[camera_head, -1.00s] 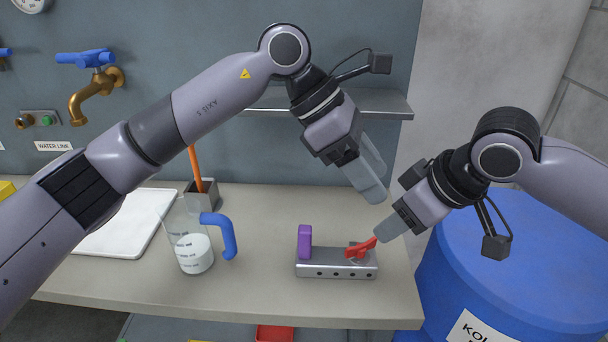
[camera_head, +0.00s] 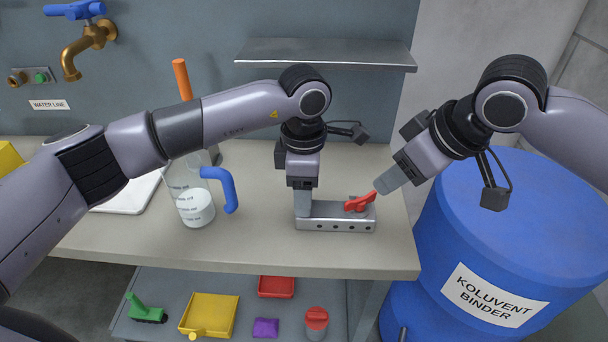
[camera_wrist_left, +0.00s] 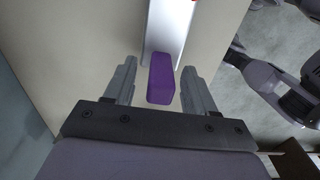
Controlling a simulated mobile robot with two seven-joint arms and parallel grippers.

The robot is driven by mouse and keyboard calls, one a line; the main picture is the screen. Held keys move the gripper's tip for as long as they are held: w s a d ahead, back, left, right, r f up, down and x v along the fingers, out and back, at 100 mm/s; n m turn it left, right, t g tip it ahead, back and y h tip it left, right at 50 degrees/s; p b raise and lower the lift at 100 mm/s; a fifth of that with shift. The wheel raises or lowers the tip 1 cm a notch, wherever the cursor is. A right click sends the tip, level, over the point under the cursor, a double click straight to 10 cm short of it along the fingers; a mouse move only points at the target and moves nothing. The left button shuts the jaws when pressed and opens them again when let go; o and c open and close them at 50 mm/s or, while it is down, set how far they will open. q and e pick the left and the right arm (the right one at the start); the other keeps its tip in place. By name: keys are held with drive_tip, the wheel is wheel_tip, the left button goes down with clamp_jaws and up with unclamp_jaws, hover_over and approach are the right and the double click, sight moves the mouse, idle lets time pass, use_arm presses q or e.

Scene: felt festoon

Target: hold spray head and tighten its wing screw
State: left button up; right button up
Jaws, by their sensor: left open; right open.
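The spray head lies on the table as a silver bar (camera_head: 337,225) with a row of holes along its front. A red wing screw (camera_head: 360,203) sits on its right end. The purple block (camera_wrist_left: 161,78) at its left end shows in the left wrist view, between the open fingers of my left gripper (camera_wrist_left: 158,88), with a gap on each side. In the head view my left gripper (camera_head: 304,203) points down over that end and hides the block. My right gripper (camera_head: 384,187) is open, its fingertips close to the red wing screw; I cannot tell whether they touch.
A measuring jug (camera_head: 193,205) with a blue handle stands left of the spray head. A blue barrel (camera_head: 500,220) stands right of the table. A metal shelf (camera_head: 325,54) juts from the back wall. The table front between is clear.

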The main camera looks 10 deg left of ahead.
use_arm(q)
drive_tip(key=shift+f, duration=0.25)
clamp_jaws()
idle(0.8)
